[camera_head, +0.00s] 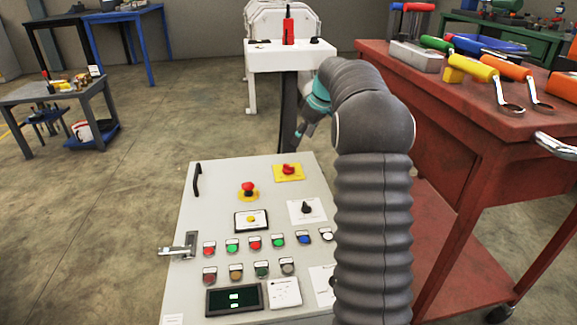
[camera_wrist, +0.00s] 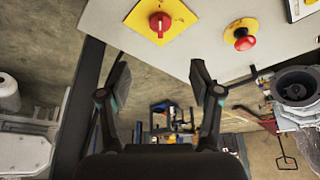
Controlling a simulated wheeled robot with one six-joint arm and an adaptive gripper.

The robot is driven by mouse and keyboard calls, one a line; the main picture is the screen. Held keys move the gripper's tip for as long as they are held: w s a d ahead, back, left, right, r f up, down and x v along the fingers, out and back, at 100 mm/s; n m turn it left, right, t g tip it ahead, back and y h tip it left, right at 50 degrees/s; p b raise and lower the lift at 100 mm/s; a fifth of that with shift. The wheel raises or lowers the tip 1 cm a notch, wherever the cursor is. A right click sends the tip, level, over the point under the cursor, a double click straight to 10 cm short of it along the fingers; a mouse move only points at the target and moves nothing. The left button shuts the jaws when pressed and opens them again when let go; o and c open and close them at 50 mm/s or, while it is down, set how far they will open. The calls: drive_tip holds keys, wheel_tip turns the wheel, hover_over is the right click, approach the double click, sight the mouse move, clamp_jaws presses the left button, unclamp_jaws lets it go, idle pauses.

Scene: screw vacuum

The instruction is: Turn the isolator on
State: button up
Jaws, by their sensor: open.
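The likely isolator, a red rotary switch on a yellow square plate (camera_head: 288,170), is near the far edge of the grey control panel (camera_head: 215,175). In the wrist view the red switch (camera_wrist: 159,22) is at the top, its small grip too small to read for on or off. My gripper (camera_head: 299,138) is beyond the panel's far edge, just past the switch and apart from it, partly hidden by my arm. In the wrist view my gripper (camera_wrist: 160,76) is open and empty, its two fingers spread below the yellow plate.
A red emergency stop button (camera_head: 248,187) on a yellow base is left of and nearer than the switch. A black knob (camera_head: 307,208) and several push buttons lie nearer. A red workbench (camera_head: 440,110) with tools stands close on the right. Open floor lies left.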

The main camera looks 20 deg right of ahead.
sight(288, 165)
drive_tip(key=b+x, duration=0.1)
drive_tip(key=x, duration=1.2)
drive_tip(key=shift+w+a+f+b, duration=0.1)
drive_tip(key=shift+w+f+b, duration=0.1)
drive_tip(key=shift+b, duration=0.1)
